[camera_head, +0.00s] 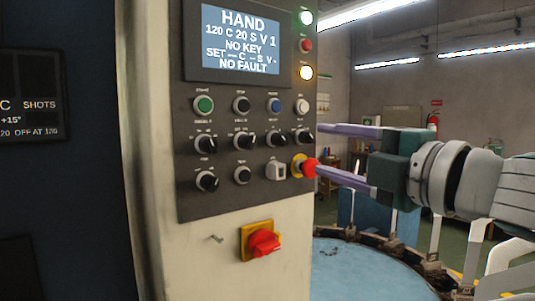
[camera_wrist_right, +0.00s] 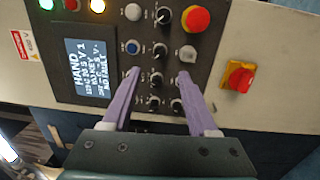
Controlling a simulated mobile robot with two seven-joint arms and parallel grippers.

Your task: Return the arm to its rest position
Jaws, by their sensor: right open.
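My right gripper (camera_head: 320,150) reaches in from the right, beside the control panel (camera_head: 228,215). Its two purple fingers are spread apart with nothing between them. The wrist view shows the open fingers (camera_wrist_right: 158,74) pointing at the panel's knobs, with the tips overlapping part of the knob rows; I cannot tell how far off the tips are. In the head view the lower finger lines up with the red mushroom button (camera_head: 309,168), but in the wrist view that button (camera_wrist_right: 196,19) is clear of both fingers. My left gripper is not in view.
The panel's screen (camera_head: 240,38) reads HAND, NO KEY and NO FAULT. A red rotary switch (camera_head: 263,243) on a yellow plate sits below the panel. A round blue table (camera_head: 365,275) with dark fittings along its rim lies below my right arm. A dark cabinet (camera_head: 60,200) stands left.

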